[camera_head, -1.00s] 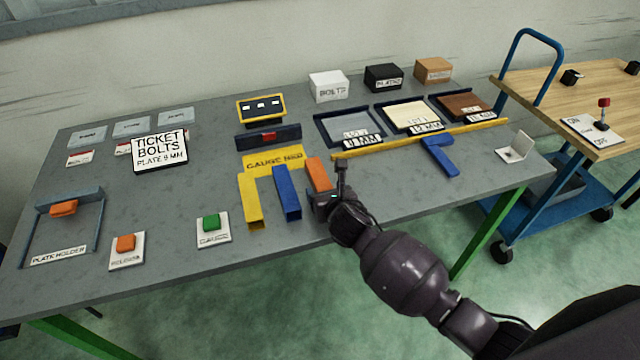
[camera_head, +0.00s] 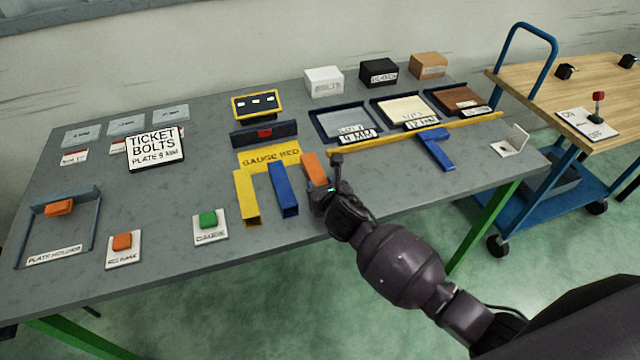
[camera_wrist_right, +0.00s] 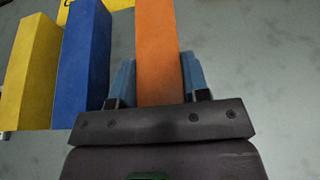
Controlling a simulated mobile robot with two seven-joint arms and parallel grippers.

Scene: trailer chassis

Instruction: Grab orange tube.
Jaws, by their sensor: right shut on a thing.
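The orange tube (camera_head: 314,169) lies on the grey table beside the blue tube (camera_head: 283,190) and the yellow tube (camera_head: 247,198). My right gripper (camera_head: 325,190) is at the near end of the orange tube. In the right wrist view the orange tube (camera_wrist_right: 158,55) runs between the blue-grey fingers of my right gripper (camera_wrist_right: 158,82), which are shut on it. The blue tube (camera_wrist_right: 84,55) and yellow tube (camera_wrist_right: 32,70) lie to its left there. The near end of the orange tube is hidden by the gripper. My left gripper is not in view.
The yellow gauge bed plate (camera_head: 268,156) lies behind the tubes. A long yellow bar (camera_head: 415,133) and a blue T-shaped piece (camera_head: 437,150) lie to the right. Green (camera_head: 208,222) and orange (camera_head: 122,242) buttons are at the front left. Table between is clear.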

